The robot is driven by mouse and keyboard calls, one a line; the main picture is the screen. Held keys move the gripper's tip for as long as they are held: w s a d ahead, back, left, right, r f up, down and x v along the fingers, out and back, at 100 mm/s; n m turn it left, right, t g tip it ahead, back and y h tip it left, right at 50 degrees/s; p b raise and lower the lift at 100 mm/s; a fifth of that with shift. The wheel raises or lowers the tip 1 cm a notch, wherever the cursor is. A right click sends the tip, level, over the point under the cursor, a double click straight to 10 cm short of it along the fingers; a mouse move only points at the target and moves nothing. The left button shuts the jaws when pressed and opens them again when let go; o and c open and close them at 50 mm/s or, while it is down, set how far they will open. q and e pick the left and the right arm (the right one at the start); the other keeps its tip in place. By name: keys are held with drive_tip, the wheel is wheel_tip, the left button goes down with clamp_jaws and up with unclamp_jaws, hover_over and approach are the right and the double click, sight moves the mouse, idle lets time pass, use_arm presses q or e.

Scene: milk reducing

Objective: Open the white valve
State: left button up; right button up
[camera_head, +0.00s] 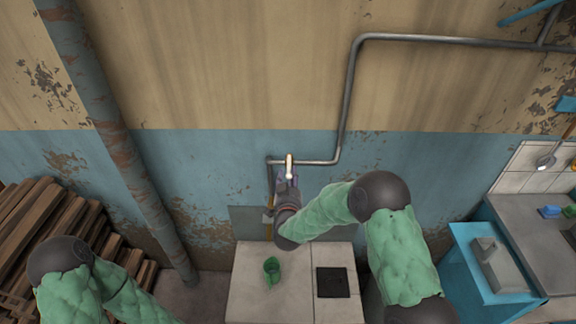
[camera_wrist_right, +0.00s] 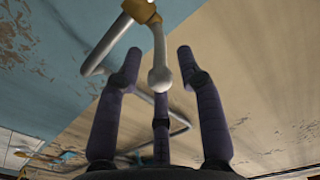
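The white valve (camera_head: 289,166) is a short white handle on the grey pipe against the wall, upright in the head view. In the right wrist view the valve handle (camera_wrist_right: 160,60) hangs from a brass-coloured fitting (camera_wrist_right: 140,9) and ends in a round knob. My right gripper (camera_head: 288,182) is just below the handle in the head view. Its purple fingers (camera_wrist_right: 158,70) are spread around the handle's knob end, open, with gaps visible on both sides. Whether any finger touches it is unclear. My left arm shows at the lower left, but its gripper is out of view.
The grey pipe (camera_head: 345,100) runs up the wall and right. A tiled counter (camera_head: 256,296) below bears a green crumpled cup-like thing (camera_head: 271,270) and a black square plate (camera_head: 332,282). A thick rusty pipe (camera_head: 125,150) and stacked wood (camera_head: 50,225) stand left. A blue cabinet (camera_head: 470,265) is right.

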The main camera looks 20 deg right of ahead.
sight(289, 162)
drive_tip(key=shift+x, duration=2.65)
drive_tip(key=shift+c, duration=0.3)
clamp_jaws()
